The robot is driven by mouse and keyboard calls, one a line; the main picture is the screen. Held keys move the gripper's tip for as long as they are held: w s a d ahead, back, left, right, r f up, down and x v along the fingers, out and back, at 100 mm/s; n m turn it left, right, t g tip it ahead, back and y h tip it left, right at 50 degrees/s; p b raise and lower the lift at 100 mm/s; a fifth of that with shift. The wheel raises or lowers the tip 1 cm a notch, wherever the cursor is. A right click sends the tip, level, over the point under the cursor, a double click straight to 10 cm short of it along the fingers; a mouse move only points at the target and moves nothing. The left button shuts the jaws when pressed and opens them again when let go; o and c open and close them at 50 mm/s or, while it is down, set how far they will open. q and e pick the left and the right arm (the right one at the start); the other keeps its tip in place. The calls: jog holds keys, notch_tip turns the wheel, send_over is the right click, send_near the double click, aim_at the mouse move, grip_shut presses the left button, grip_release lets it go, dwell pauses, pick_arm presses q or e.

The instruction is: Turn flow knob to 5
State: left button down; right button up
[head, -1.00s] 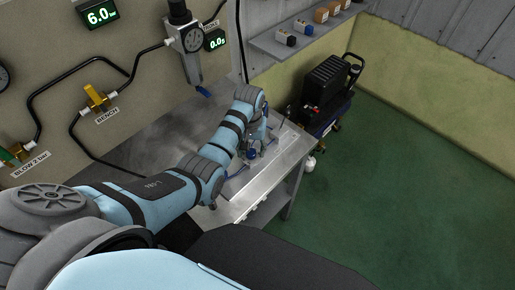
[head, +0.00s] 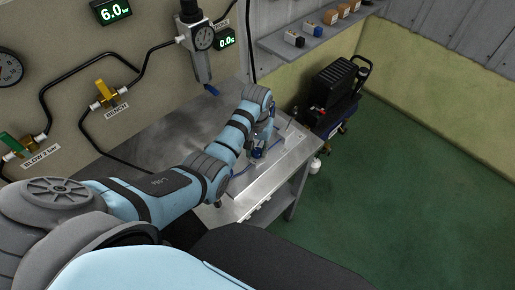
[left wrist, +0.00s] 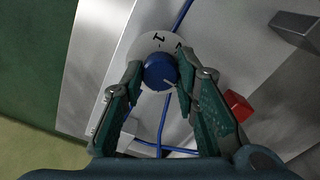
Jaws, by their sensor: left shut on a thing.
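The blue flow knob (left wrist: 159,71) sits on a round white dial (left wrist: 150,42) in the left wrist view. A white pointer mark shows on the knob's lower right side. Of the dial's markings, a 1 shows near the top; the rest is hidden or too small to read. My left gripper (left wrist: 158,75) has its two fingers on either side of the knob and is shut on it. In the head view the knob (head: 257,153) shows small beneath my left gripper (head: 262,147) on the metal bench. My right gripper is not in view.
The metal bench (head: 160,130) has free room on its left. Blue tubes (left wrist: 163,127) run beside the dial, and a red block (left wrist: 237,105) lies to its right. A black compressor (head: 330,98) stands beyond the bench.

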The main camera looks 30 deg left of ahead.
aim_at(257, 151)
pick_arm(q)
jog(key=m, duration=0.6)
jog(key=shift+m, duration=0.3)
jog(key=m, duration=0.6)
jog(key=shift+w+m, duration=0.1)
jog(key=shift+m, duration=0.2)
jog(key=c, duration=1.2)
grip_release()
jog(key=shift+c, duration=0.2)
notch_tip(257, 151, up, 8)
jog(key=shift+f, duration=0.2)
